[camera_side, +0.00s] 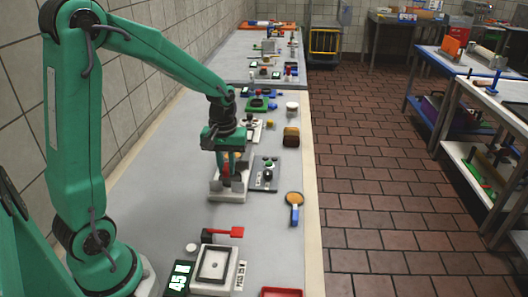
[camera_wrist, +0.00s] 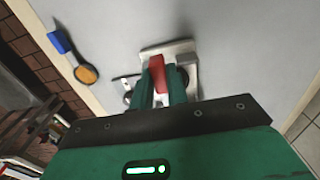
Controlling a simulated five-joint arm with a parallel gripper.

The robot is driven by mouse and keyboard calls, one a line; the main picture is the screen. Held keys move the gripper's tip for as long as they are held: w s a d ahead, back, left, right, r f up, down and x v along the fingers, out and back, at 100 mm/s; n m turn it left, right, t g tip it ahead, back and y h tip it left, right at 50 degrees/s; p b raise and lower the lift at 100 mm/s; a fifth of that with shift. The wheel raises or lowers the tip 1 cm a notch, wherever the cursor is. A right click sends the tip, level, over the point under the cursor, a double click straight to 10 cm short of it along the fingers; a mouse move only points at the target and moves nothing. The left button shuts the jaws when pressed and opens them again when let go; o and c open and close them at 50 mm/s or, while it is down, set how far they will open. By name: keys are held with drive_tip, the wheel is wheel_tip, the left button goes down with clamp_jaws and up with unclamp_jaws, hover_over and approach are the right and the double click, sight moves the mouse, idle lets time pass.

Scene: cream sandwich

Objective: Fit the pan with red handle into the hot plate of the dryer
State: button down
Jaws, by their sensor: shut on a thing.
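My gripper (camera_side: 228,172) points down over a small white device (camera_side: 228,192) on the bench. It is shut on an upright red handle (camera_side: 226,171), which also shows between the fingers in the wrist view (camera_wrist: 157,75). My gripper hides the lower part of this handle, so I cannot tell whether a pan is attached. The white device (camera_wrist: 168,47) and a grey block on it show around the fingers in the wrist view. Nearer the camera, a white unit with a dark square frame (camera_side: 215,264) stands beside another red handle (camera_side: 230,232). I cannot tell which unit is the dryer.
A dark panel with a knob (camera_side: 265,173) stands right of the white device. A round tan piece with a blue handle (camera_side: 294,203) lies near the right bench edge. A brown block (camera_side: 291,137) and a green display (camera_side: 179,280) are also on the bench. Bare bench (camera_side: 165,165) lies left.

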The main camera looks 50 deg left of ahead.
drive_tip(key=shift+s+a+f, duration=0.1)
drive_tip(key=shift+s+a, duration=0.15)
drive_tip(key=shift+s, duration=0.3)
drive_tip(key=shift+f, duration=0.15)
drive_tip(key=shift+f, duration=2.7)
drive_tip(key=shift+f, duration=1)
drive_tip(key=c, duration=1.3)
unclamp_jaws()
